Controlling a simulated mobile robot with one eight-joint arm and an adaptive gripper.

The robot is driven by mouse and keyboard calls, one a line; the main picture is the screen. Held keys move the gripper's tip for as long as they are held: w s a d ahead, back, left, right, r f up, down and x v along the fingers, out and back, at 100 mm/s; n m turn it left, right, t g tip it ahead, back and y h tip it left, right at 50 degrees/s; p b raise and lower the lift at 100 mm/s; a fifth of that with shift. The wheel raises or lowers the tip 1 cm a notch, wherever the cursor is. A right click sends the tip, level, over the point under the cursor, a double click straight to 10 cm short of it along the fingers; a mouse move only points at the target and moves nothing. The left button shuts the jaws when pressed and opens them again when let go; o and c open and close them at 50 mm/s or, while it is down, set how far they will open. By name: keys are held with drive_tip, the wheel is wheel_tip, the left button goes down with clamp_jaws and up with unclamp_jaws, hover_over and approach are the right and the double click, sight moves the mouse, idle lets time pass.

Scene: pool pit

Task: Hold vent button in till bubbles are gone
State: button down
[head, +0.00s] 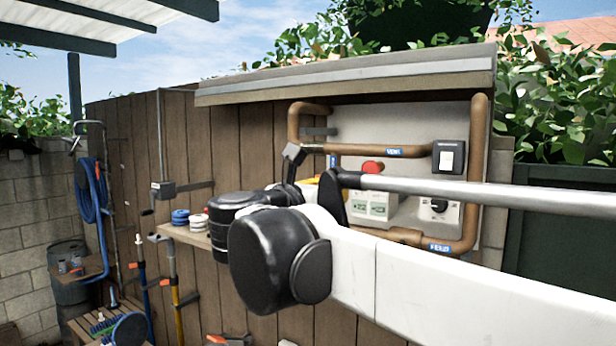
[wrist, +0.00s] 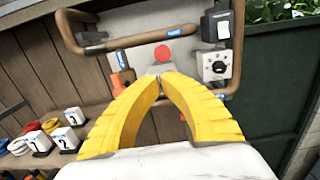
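A round red button (head: 373,167) sits on the grey panel under the upper brown pipe. It also shows in the wrist view (wrist: 162,53), just beyond my fingertips. I cannot read a marking that names it as the vent button. My gripper (wrist: 160,76) has two yellow fingers whose tips come together below the red button in the picture. Nothing shows held between them. I cannot tell whether the tips touch anything. In the head view my arm hides most of the gripper and part of the panel. No bubbles can be made out.
Brown pipes (head: 470,190) with blue labels frame the panel. A black switch box (head: 449,157) and a dial (head: 439,206) are at its right. A wooden shelf (head: 185,234) with round items stands left.

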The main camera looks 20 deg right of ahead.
sight(366, 173)
drive_tip(key=p+x, duration=0.3)
drive_tip(key=x, duration=1)
drive_tip(key=shift+r+p, duration=0.15)
drive_tip(key=shift+p, duration=0.25)
drive_tip(key=shift+w+d, duration=0.2)
drive_tip(key=shift+d, duration=0.1)
